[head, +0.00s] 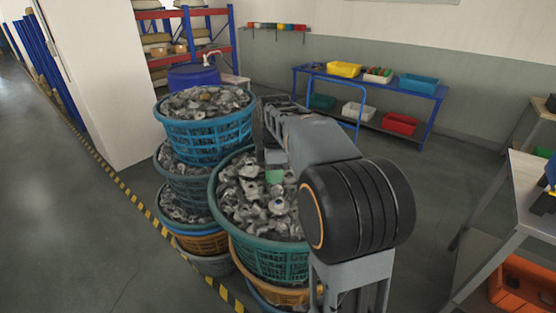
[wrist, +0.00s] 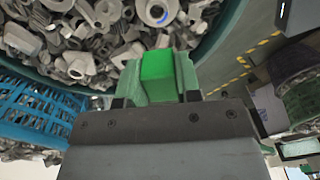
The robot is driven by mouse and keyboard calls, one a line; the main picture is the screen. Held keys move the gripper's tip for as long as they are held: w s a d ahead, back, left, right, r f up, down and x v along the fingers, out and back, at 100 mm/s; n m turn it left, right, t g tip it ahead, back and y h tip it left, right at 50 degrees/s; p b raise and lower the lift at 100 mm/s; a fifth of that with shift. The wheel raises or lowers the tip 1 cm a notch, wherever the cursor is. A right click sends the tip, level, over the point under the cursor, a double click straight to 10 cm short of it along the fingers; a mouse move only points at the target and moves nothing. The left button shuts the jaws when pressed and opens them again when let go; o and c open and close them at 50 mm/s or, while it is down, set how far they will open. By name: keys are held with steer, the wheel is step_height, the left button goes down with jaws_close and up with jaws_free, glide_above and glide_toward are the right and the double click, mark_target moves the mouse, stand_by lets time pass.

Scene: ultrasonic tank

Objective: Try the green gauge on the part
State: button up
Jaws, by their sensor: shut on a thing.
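The green gauge (wrist: 158,72) is a bright green block between the fingers of my gripper (wrist: 157,88) in the wrist view. My gripper is shut on it. In the head view, the green gauge (head: 274,176) hangs over the front teal basket, below my arm. Grey metal parts (head: 250,200) fill that basket. In the wrist view, a metal part with a round hole and a blue ring inside (wrist: 157,12) lies just beyond the gauge. I cannot tell whether the gauge touches any part. My arm hides some of the basket.
The front teal basket (head: 272,262) tops a stack. A blue basket (head: 205,140) full of parts tops the stack behind it. A blue bench (head: 380,82) with coloured bins stands at the back. A pale table (head: 533,195) is at right. The floor at left is clear.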

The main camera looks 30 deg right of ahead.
steer(key=f+b, duration=0.2)
steer(key=d+f+b, duration=0.1)
steer(key=f+b, duration=0.3)
steer(key=shift+s+d+f, duration=0.25)
steer(key=shift+d+f, duration=0.05)
steer(key=shift+f, duration=0.05)
steer(key=shift+r+p, duration=0.1)
steer(key=shift+p, duration=0.2)
stand_by(0.4)
steer(key=shift+f+b, duration=0.8)
steer(key=shift+f, duration=0.45)
stand_by(1.9)
steer(key=shift+r, duration=0.2)
steer(key=shift+r+p, duration=2.15)
steer(key=shift+r, duration=0.05)
steer(key=shift+r, duration=0.15)
